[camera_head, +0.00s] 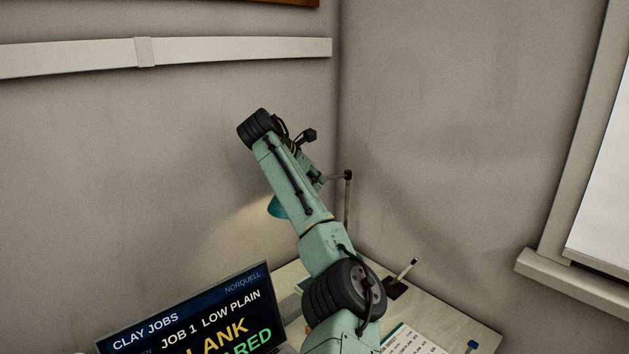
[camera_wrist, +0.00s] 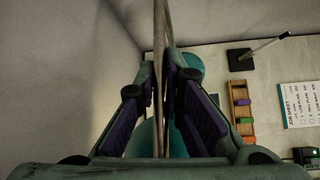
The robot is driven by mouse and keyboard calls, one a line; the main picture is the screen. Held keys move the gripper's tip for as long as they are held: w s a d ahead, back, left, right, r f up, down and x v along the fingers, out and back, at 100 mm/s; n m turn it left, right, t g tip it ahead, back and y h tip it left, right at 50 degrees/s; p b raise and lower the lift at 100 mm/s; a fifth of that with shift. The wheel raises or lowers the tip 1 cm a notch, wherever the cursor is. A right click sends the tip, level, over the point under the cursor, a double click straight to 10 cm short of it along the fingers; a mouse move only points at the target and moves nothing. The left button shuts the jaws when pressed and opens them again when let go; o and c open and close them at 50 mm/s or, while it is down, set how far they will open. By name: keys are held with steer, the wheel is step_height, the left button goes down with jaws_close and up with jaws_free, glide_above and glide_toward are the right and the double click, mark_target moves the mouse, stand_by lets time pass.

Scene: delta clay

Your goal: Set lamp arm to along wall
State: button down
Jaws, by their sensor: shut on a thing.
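The desk lamp stands in the corner, with a thin dark upright post (camera_head: 347,203) and a teal shade (camera_head: 277,207) that shows left of my arm link, casting warm light on the left wall. The lamp arm (camera_wrist: 160,28) runs lengthwise through the wrist view, between my gripper's purple-padded fingers. My gripper (camera_wrist: 166,72) is shut on this thin bar. A rounded teal part (camera_wrist: 191,66) shows behind the right finger, and more teal lies low between the fingers. In the head view my own arm hides most of the lamp arm and the gripper's grip.
A monitor (camera_head: 190,318) stands at the desk's left. A pen in a dark holder (camera_head: 396,288) and a printed sheet (camera_head: 408,341) lie right of my arm. The wrist view shows a wooden tray (camera_wrist: 240,108) with coloured blocks. A white rail (camera_head: 230,49) crosses the left wall.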

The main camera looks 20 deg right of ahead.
steer(key=c, duration=1.7)
jaws_free()
steer(key=shift+w+a, duration=0.1)
steer(key=v, duration=1.1)
steer(key=shift+s+a+r, duration=0.25)
steer(key=shift+s+r, duration=0.05)
steer(key=shift+r, duration=0.15)
steer(key=shift+f, duration=0.1)
